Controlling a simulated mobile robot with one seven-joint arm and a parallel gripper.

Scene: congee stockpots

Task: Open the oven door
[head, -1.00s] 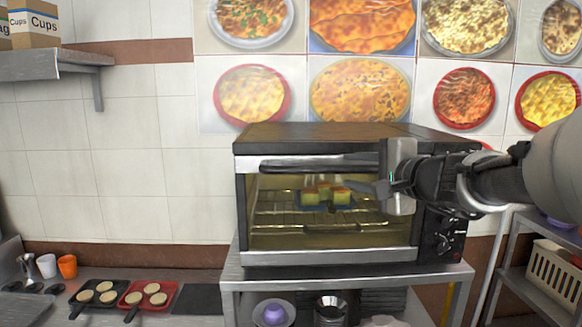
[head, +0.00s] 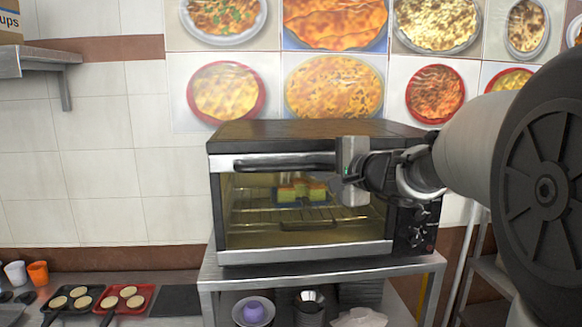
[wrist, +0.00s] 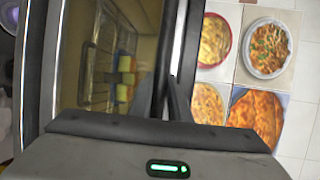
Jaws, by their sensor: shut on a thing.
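The oven (head: 315,133) is a black and silver box with a glass-fronted oven door (head: 300,254). The door looks shut or nearly so; I cannot tell a small gap. Its dark handle (head: 270,163) runs along the top of the door. My gripper (head: 338,174) is at the right part of the handle and shut on it; its body hides that end. In the wrist view my gripper's dark finger (wrist: 179,102) reaches beside the door front, and the grip itself is hardly visible. Yellow-green food pieces (head: 302,188) sit on the rack inside.
The oven stands on a metal table (head: 330,271) with bowls on a shelf below. Red and dark pans (head: 127,299) and cups (head: 38,272) are on the counter at the left. My arm fills the right side. Food posters cover the wall behind.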

